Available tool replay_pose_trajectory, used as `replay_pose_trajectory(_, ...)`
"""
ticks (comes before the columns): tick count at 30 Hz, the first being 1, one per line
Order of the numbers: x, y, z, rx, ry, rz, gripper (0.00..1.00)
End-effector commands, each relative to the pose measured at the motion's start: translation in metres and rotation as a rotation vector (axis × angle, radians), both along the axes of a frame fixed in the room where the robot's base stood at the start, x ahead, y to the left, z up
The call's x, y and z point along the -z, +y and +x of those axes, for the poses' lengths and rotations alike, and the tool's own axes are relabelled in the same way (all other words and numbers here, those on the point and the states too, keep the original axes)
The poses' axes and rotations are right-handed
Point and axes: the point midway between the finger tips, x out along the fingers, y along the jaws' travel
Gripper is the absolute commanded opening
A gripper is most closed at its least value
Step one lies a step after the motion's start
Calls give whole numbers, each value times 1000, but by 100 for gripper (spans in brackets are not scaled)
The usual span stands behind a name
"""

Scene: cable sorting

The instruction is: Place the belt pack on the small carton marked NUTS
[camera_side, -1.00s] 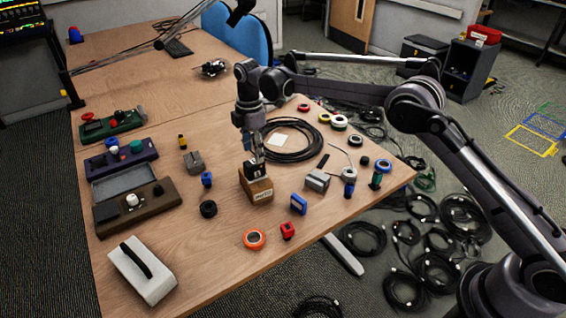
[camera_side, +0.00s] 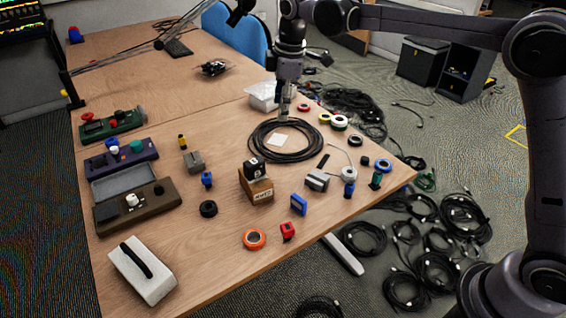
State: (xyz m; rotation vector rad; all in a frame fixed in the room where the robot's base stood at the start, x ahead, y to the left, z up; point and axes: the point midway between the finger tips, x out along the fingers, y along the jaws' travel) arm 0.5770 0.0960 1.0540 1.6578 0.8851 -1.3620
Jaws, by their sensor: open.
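The small brown carton (camera_side: 260,191) with a white label on its front stands on the wooden table near its middle; the label text is too small to read surely. The belt pack (camera_side: 253,169), a small black box with a pale mark, rests on top of the carton. My gripper (camera_side: 285,115) is open and empty, up and to the right of the carton in the picture, over the coiled black cable. It is clear of the belt pack.
The coiled black cable (camera_side: 268,155) lies behind the carton with a pale square inside it. A grey block (camera_side: 317,180), a blue box (camera_side: 299,204), an orange tape roll (camera_side: 254,239) and a red piece (camera_side: 288,231) lie around the carton. Control boxes (camera_side: 136,202) line the left side.

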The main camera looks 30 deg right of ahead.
Motion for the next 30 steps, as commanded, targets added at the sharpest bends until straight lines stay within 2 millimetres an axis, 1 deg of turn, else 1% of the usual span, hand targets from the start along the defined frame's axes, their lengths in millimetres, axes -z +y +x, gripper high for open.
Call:
replay_pose_trajectory(1, -8, -8, -13, 50, -19, 12, 54)
replay_pose_trajectory(5, -24, -24, -45, 187, -69, 45, 54)
replay_pose_trajectory(6, -27, -28, -56, 228, -84, 57, 54)
replay_pose_trajectory(10, -34, -43, -91, 362, -134, 98, 54)
replay_pose_trajectory(14, -33, -57, -128, 495, -182, 145, 54)
replay_pose_trajectory(18, -25, -69, -168, 635, -233, 202, 54)
replay_pose_trajectory(20, -19, -74, -185, 695, -255, 227, 54)
replay_pose_trajectory(24, -1, -83, -222, 830, -304, 292, 54)
replay_pose_trajectory(27, 15, -89, -244, 915, -334, 337, 54)
replay_pose_trajectory(30, 29, -92, -260, 980, -357, 373, 54)
